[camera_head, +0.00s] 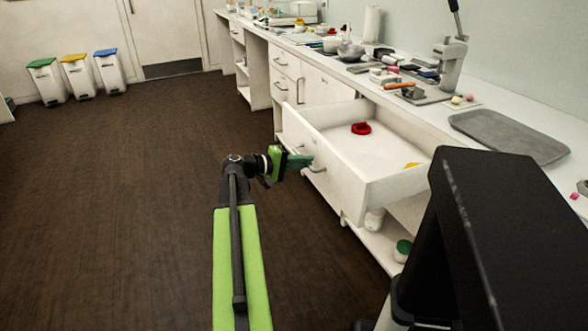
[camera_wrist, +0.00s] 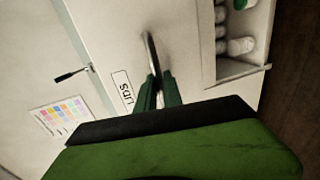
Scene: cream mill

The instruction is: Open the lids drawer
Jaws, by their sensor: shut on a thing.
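The lids drawer (camera_head: 385,194) is white and stands pulled well out from the counter. A red round lid (camera_head: 361,128) lies inside it, and part of a yellow thing (camera_head: 413,165) shows near the side wall. My gripper (camera_head: 306,161) is at the drawer's front, shut on its metal bar handle (camera_head: 318,168). In the wrist view, the green fingers (camera_wrist: 158,92) close around the lower part of the handle (camera_wrist: 151,50). A label (camera_wrist: 122,91) with dark lettering, seen at a slant, sits beside the handle on the drawer front.
Below the drawer is an open shelf with white containers (camera_head: 375,221) and a green-topped jar (camera_head: 402,250). The counter (camera_head: 493,98) above holds a grey tray (camera_head: 508,136) and tools. Dark floor (camera_head: 130,190) is clear to the left; bins (camera_head: 78,76) stand far back.

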